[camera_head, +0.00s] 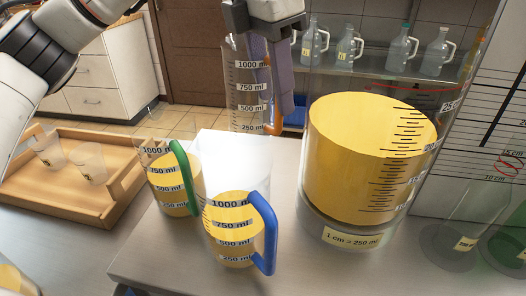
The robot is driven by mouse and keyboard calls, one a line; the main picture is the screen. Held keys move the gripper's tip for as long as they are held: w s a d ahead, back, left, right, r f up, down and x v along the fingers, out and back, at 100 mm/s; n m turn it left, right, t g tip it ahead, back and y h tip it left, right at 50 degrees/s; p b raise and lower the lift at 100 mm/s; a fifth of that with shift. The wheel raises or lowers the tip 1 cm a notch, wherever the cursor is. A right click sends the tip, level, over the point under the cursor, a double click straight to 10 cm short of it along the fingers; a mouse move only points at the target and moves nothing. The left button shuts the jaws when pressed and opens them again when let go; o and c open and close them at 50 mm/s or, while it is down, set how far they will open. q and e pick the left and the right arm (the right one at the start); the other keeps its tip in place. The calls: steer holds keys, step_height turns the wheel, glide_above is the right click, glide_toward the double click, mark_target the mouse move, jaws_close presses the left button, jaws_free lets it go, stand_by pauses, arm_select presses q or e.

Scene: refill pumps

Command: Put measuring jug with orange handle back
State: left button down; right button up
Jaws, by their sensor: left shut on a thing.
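My left gripper (270,100) comes in from the top and is shut on the orange-handled measuring jug (242,100). The jug is clear, upright and looks empty, with millilitre labels on its side. Most of its orange handle (273,129) is hidden behind the purple fingers; the lower end shows. I cannot tell whether the jug's base touches the surface below. In front stand a green-handled jug (172,190) and a blue-handled jug (232,232), both holding yellow liquid. My right gripper is not in view.
A large clear cylinder (370,165) of yellow liquid stands right on the metal table (180,262). A white patch (232,146) lies behind the jugs. A wooden tray (97,213) with two clear cups is at left. Several clear bottles (350,47) stand on the back shelf.

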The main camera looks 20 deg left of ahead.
mark_target(260, 64)
arm_select(q)
steer(key=s+x, duration=0.1)
steer(key=x, duration=0.6)
steer(key=shift+a+f+b, duration=0.3)
steer(key=shift+a+f, duration=0.05)
steer(key=shift+f, duration=0.15)
steer(key=c, duration=1.1)
jaws_free()
steer(key=p+v, duration=0.1)
steer(key=v, duration=1.1)
steer(key=shift+r, duration=0.2)
